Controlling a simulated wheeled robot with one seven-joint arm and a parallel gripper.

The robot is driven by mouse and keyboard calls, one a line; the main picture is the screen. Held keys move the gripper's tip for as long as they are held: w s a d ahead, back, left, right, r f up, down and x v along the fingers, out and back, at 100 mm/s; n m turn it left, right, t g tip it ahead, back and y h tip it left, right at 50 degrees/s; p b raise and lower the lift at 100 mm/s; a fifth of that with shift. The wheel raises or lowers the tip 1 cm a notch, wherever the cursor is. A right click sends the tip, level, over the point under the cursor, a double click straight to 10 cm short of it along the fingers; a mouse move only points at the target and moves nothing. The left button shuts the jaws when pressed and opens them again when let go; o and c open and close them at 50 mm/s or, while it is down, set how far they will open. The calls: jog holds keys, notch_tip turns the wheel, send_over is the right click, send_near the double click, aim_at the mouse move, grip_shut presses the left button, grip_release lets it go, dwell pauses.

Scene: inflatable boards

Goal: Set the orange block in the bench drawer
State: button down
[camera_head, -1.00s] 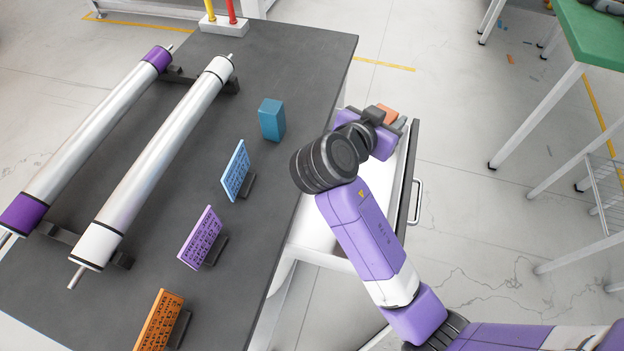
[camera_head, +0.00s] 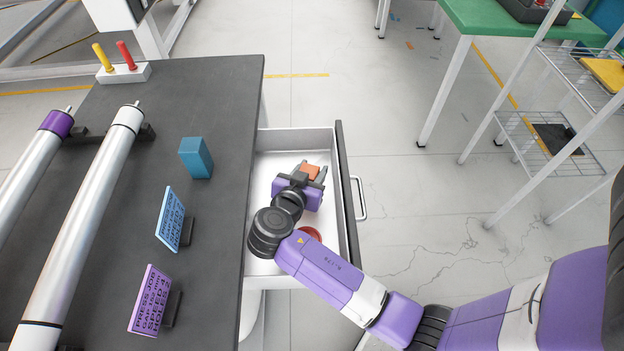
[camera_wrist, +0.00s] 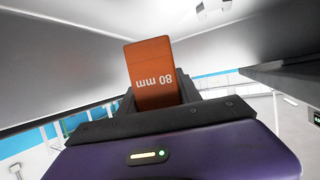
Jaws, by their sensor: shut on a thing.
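The orange block (camera_head: 310,172) is between the fingers of my gripper (camera_head: 312,175), over or inside the open bench drawer (camera_head: 262,239). In the wrist view the orange block (camera_wrist: 151,72) stands between the two dark fingers and shows the marking "80 mm". My gripper is shut on it. The drawer is white inside with a dark front panel and a handle (camera_head: 359,198) on its right. I cannot tell whether the block touches the drawer floor.
A red round thing (camera_head: 311,235) lies in the drawer, partly hidden by my arm. A blue block (camera_head: 196,158), a blue sign (camera_head: 170,218), a purple sign (camera_head: 150,300) and silver rollers (camera_head: 88,215) are on the dark bench top (camera_head: 208,92). Open floor lies right of the drawer.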

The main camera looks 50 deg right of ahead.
jog(key=shift+f, duration=2.1)
jog(key=shift+f+b, duration=0.15)
jog(key=shift+b, duration=0.15)
jog(key=c, duration=0.8)
grip_release()
jog(key=shift+r+p, duration=0.3)
jog(key=v, duration=0.7)
jog(key=shift+s+a+b, duration=0.1)
jog(key=shift+a+b, duration=0.15)
jog(key=shift+b, duration=0.15)
